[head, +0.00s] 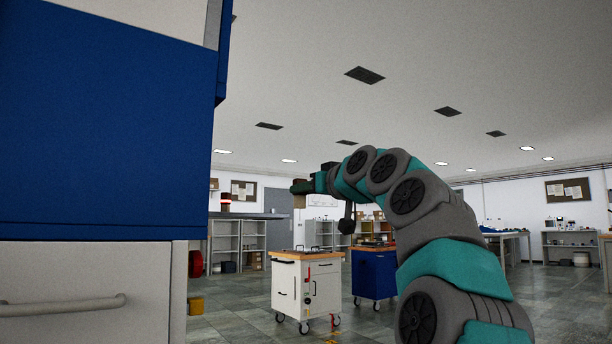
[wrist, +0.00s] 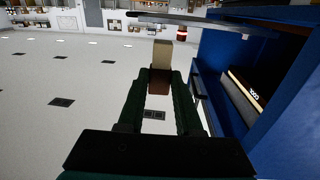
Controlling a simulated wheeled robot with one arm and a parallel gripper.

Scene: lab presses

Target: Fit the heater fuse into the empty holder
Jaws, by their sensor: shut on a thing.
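My gripper (wrist: 160,88) is shut on a small block, cream at its outer end and brown nearer the jaws, which I take to be the heater fuse (wrist: 161,55). In the head view my gripper (head: 304,187) is at the end of my outstretched arm, with the cream end of the fuse (head: 299,202) showing just below it. The fuse is held in free air, apart from the blue cabinet (wrist: 221,60). In the wrist view the cabinet's open recess is right of my gripper. I cannot make out the empty holder.
A pale strip with a dark label (wrist: 246,90) sits inside the recess. A grey bar (wrist: 180,20) crosses beyond the fuse. In the head view the cabinet (head: 105,120) fills the left, above a grey drawer (head: 85,290). A white cart (head: 305,285) and a blue cart (head: 374,274) stand beyond.

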